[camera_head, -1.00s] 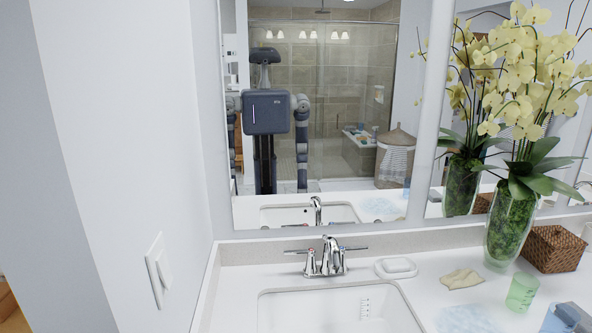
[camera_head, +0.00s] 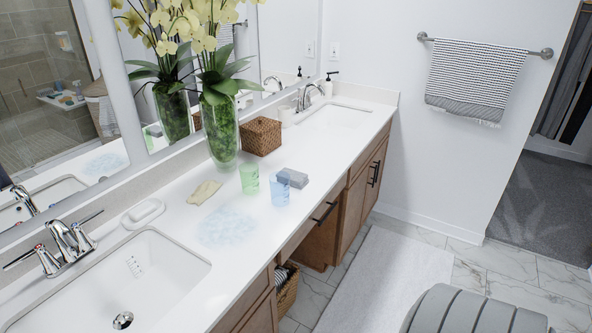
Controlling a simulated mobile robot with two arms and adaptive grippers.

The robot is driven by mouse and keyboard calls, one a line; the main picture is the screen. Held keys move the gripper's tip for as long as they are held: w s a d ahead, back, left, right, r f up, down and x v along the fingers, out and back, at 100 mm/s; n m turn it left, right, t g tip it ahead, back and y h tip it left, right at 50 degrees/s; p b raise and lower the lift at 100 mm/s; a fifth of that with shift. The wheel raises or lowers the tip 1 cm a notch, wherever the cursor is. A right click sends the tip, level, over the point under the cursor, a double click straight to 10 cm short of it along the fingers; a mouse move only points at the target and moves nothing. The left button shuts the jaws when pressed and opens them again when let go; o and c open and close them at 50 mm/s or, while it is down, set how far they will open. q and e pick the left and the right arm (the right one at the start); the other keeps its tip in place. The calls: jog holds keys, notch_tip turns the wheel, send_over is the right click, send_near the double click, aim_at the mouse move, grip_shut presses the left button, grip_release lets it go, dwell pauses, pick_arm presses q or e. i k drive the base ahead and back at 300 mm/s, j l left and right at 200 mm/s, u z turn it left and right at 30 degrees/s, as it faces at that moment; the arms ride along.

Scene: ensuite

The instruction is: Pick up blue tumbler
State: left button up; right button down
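The blue tumbler (camera_head: 280,189) is a clear, light blue cup standing upright on the white vanity counter (camera_head: 330,150), near its front edge. A green tumbler (camera_head: 249,178) stands just to its left and slightly behind. A grey-blue block-like item (camera_head: 293,178) lies just behind and to the right of the blue tumbler. Neither of my grippers shows in the head view.
A glass vase (camera_head: 220,130) with yellow orchids and a wicker box (camera_head: 262,136) stand behind the tumblers. A tan cloth (camera_head: 204,192) and a soap dish (camera_head: 143,213) lie to the left. Sinks are at both ends. A grey ribbed seat (camera_head: 460,312) stands at lower right.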

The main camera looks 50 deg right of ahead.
aim_at(279, 181)
jog(key=z, duration=1.4)
